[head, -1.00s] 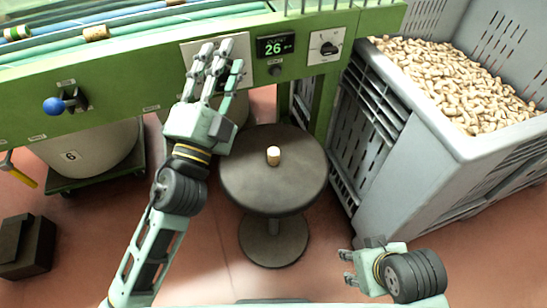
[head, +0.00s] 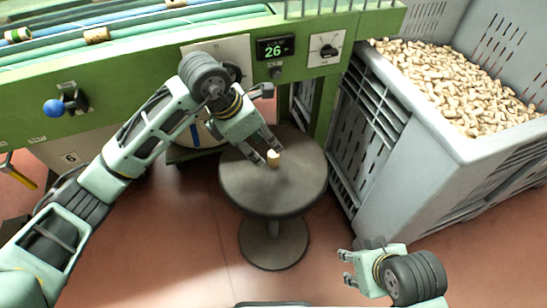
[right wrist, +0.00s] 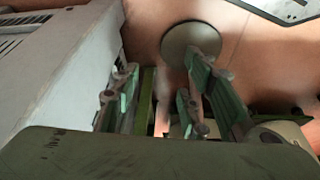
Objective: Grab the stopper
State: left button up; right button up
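The cork stopper (head: 273,158) is small and pale and stands upright on the round dark stool (head: 285,196). My left gripper (head: 267,154) reaches down from the upper left, its fingers apart and its tips right at the stopper's left and far sides. I cannot tell whether they touch it. My right gripper (head: 346,268) is open and empty, low over the floor to the right of the stool. Its spread fingers also show in the right wrist view (right wrist: 165,95).
A grey crate (head: 402,170) full of corks (head: 455,85) stands on the right. A green machine (head: 120,88) with a display (head: 275,47) and a blue-knobbed lever (head: 54,106) runs along the back. The stool top around the stopper is clear.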

aim_at(269, 153)
pick_arm(q)
jog(key=x, duration=0.3)
jog(key=shift+a+b, duration=0.1)
jog(key=shift+b, duration=0.2)
jog(key=b+x, duration=0.1)
jog(key=x, duration=0.3)
jog(key=shift+w+f, duration=0.1)
jog(key=shift+w, duration=0.15)
jog(key=shift+f, duration=0.1)
pick_arm(e)
jog(key=w+a+r+t, duration=0.1)
jog(key=w+r+t, duration=0.1)
jog(key=w, duration=0.2)
jog(key=w+a+r+t+y, duration=0.1)
jog(key=w+a+r+t, duration=0.1)
jog(key=w, duration=0.3)
jog(key=shift+w+t, duration=0.2)
jog(key=shift+t, duration=0.4)
pick_arm(q)
jog(key=shift+o, duration=0.3)
pick_arm(e)
jog(key=shift+r, duration=0.1)
pick_arm(q)
jog(key=shift+s, duration=0.1)
jog(key=c, duration=0.6)
